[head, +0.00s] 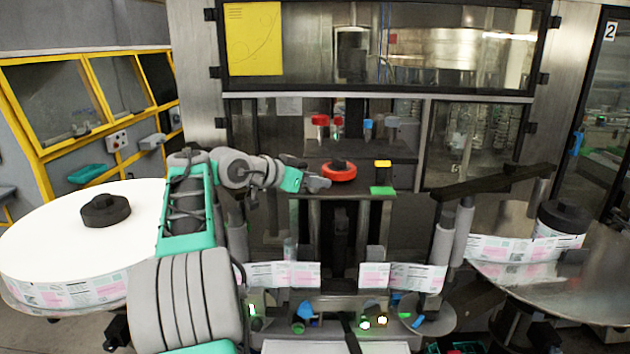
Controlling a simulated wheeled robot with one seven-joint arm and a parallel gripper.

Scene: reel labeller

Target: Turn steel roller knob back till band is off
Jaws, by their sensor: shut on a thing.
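My gripper (318,184) is at the end of my arm, which reaches in from the left over the dark shelf of the labeller. Its jaws are shut at the near left edge of a red ring (340,173) with a black centre. The fingertips are small, and how much of the ring lies between them is hard to see. I cannot pick out the steel roller knob or its band with certainty. Grey upright rollers stand at the right (463,232) and at the left, the left one partly behind my arm. The printed label web (400,277) runs low across the front.
A yellow-topped block (382,163) and a green pad (383,190) lie right of the ring. Red-, blue- and grey-topped items (367,128) stand behind. A large white label reel (60,225) is at left, a steel turntable (560,285) at right. A dark bar (490,183) juts out right.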

